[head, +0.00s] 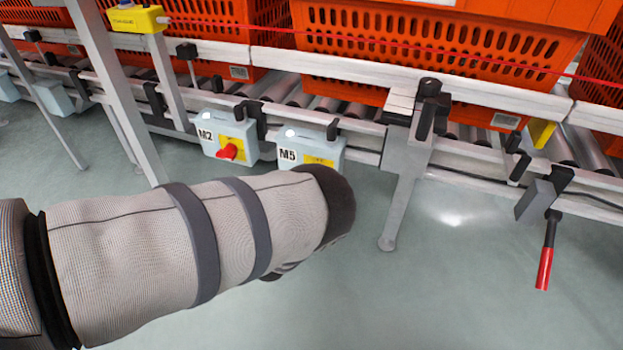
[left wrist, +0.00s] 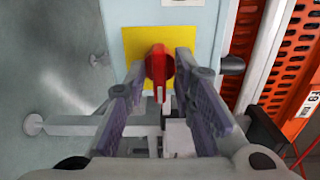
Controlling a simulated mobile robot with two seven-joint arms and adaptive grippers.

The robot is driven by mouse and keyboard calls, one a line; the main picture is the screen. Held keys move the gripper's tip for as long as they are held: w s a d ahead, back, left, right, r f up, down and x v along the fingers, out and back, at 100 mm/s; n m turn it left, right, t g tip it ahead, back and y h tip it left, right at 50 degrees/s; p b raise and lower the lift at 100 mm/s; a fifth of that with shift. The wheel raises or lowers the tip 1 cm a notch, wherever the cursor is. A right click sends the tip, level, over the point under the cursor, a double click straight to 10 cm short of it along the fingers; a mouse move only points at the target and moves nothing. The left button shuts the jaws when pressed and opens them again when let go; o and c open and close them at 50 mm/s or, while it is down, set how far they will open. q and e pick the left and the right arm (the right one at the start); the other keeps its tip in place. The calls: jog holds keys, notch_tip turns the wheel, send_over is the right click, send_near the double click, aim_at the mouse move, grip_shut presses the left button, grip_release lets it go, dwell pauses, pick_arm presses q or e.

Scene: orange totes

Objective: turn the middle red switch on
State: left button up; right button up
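The pale blue box marked M5 (head: 310,144) hangs on the conveyor rail in the head view; its lower part and switch are hidden behind my left arm. The box marked M2 (head: 219,137), just left of it, carries a red switch (head: 228,152) on a yellow plate. In the left wrist view, a red switch (left wrist: 160,70) stands on a yellow plate (left wrist: 136,48) of a pale blue box. My left gripper (left wrist: 160,80) is open, its fingertips on either side of this red switch with gaps showing. My right gripper is not in view.
The conveyor rail (head: 350,70) with rollers and orange totes (head: 430,50) runs along the back. A support leg (head: 402,185) stands right of M5. A red-handled lever (head: 545,262) hangs at the far right. The floor in front is clear.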

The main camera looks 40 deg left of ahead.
pick_arm(q)
jog(key=v, duration=1.2)
